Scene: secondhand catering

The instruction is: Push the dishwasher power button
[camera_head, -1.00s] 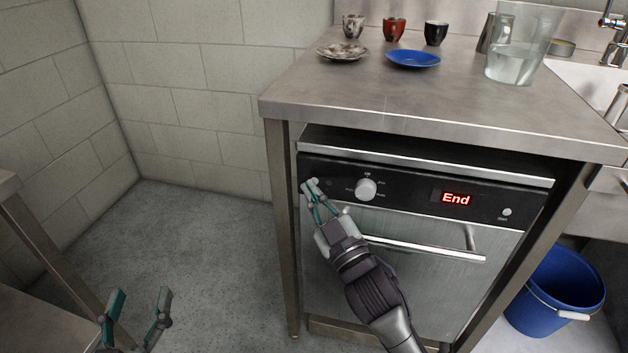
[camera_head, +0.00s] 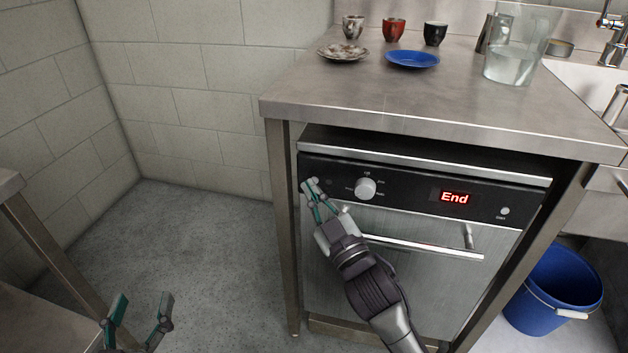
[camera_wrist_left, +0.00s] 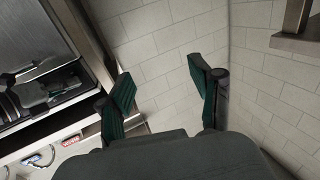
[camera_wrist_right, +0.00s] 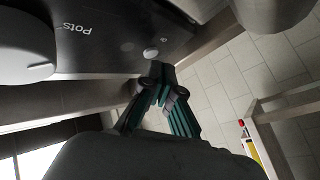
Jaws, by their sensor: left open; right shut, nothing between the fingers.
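The dishwasher (camera_head: 400,265) stands under a steel counter, with its black control panel (camera_head: 410,194) facing me. The panel has a silver knob (camera_head: 365,188), a red "End" display (camera_head: 455,198) and a start button (camera_head: 505,211) at its right end. My right gripper (camera_head: 311,185) is shut and empty, its tips at the panel's left end. They cover part of it in the head view. In the right wrist view, a small round button (camera_wrist_right: 150,54) beside a power symbol lies just beyond the fingertips (camera_wrist_right: 158,88); contact cannot be told. My left gripper (camera_head: 139,308) is open and empty, low at the left.
On the counter (camera_head: 350,100) are several cups, a patterned saucer (camera_head: 343,52), a blue saucer (camera_head: 413,59) and a glass jug of water (camera_head: 515,60). A blue bucket (camera_head: 555,290) stands right of the dishwasher. The door handle (camera_head: 420,247) juts out below the panel. Floor at left is free.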

